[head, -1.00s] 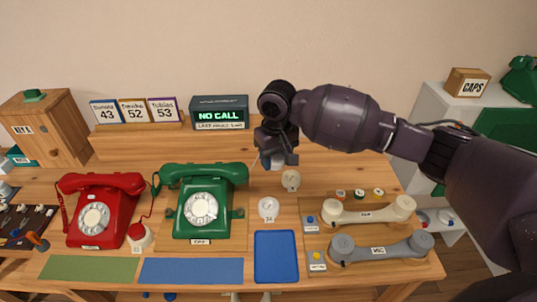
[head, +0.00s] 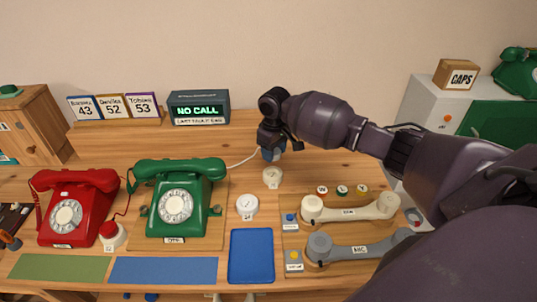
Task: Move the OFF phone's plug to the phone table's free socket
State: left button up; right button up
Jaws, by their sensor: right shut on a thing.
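The green dial phone (head: 178,203) stands on a wooden board; its front label is small and seems to read OFF. A pale cord runs from its right side up to my right gripper (head: 271,147). The gripper is shut on the plug (head: 273,154), a bluish piece mostly hidden by the fingers, at the back of the phone table (head: 335,160). A cream round socket (head: 272,177) sits just in front of the gripper, and a white round one (head: 247,206) lies nearer. I cannot tell whether the plug touches the table. My left gripper is out of view.
A red phone (head: 71,212) stands at left, with a red plug in a white socket (head: 112,236). A blue tray (head: 251,256) lies in front. Two handsets (head: 350,208) rest on a wooden board at right. A NO CALL display (head: 198,107) stands behind.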

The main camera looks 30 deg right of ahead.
aim_at(273, 175)
jog(key=shift+f, duration=0.25)
jog(key=shift+f+b, duration=1.55)
jog(key=shift+f, duration=0.35)
jog(key=shift+f+b, duration=0.55)
jog(key=shift+f, duration=0.15)
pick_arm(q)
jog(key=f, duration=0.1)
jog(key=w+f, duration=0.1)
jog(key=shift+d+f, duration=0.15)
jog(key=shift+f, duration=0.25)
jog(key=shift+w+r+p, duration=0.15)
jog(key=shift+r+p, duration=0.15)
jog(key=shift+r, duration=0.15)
pick_arm(e)
jog(key=shift+r, duration=0.15)
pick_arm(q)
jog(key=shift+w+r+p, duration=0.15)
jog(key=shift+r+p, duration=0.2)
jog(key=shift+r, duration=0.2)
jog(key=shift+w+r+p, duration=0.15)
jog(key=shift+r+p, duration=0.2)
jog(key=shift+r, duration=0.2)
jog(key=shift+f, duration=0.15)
pick_arm(e)
jog(key=shift+f, duration=0.8)
jog(key=o, duration=0.9)
